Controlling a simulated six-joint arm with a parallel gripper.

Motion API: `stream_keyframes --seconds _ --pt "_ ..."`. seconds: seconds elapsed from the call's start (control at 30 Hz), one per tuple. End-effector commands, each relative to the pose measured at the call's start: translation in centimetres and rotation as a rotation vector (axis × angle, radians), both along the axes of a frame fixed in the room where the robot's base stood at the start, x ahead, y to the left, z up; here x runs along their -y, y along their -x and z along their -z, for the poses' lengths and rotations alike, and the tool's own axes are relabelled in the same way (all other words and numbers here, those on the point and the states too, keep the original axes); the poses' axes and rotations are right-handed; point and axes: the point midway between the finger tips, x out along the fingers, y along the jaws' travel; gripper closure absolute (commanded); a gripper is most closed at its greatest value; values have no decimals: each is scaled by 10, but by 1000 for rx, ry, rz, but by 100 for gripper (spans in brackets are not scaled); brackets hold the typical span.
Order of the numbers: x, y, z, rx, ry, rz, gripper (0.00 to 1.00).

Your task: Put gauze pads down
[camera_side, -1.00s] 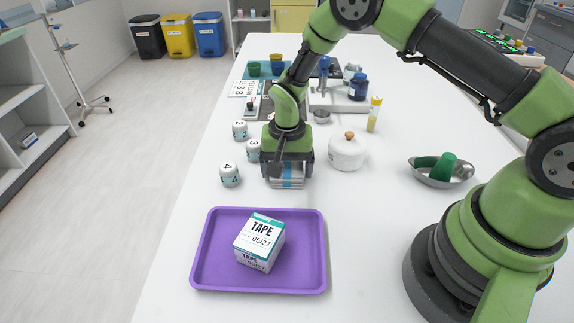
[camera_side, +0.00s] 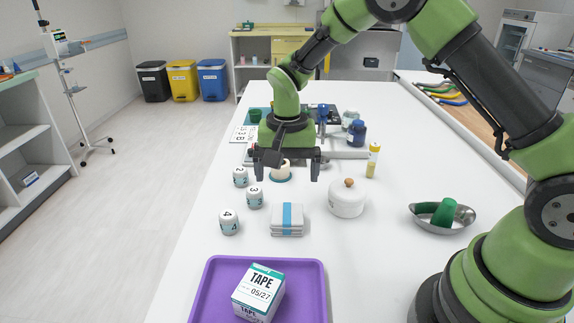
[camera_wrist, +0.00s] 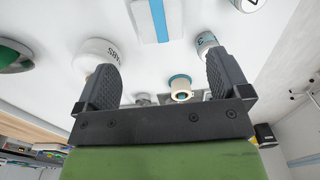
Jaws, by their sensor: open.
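The gauze pads (camera_side: 287,220) are a white stack with a blue band, lying flat on the white table between the numbered containers and the white lidded jar. They also show at the top edge of the wrist view (camera_wrist: 155,18). My gripper (camera_side: 287,176) is open and empty, above and behind the pads, apart from them. In the wrist view its two dark fingers (camera_wrist: 170,85) are spread wide with nothing between them in contact.
A purple tray (camera_side: 207,291) holding a tape box (camera_side: 259,291) is at the front. Numbered containers (camera_side: 229,222) stand left of the pads. A white jar (camera_side: 346,200) with a knob stands right. A metal dish (camera_side: 467,216) with a green cup (camera_side: 444,211) is farther right.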

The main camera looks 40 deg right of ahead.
Motion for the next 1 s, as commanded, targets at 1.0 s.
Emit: stream_keyframes --seconds 1.0 --pt "0 176 -197 531 -58 -332 5"
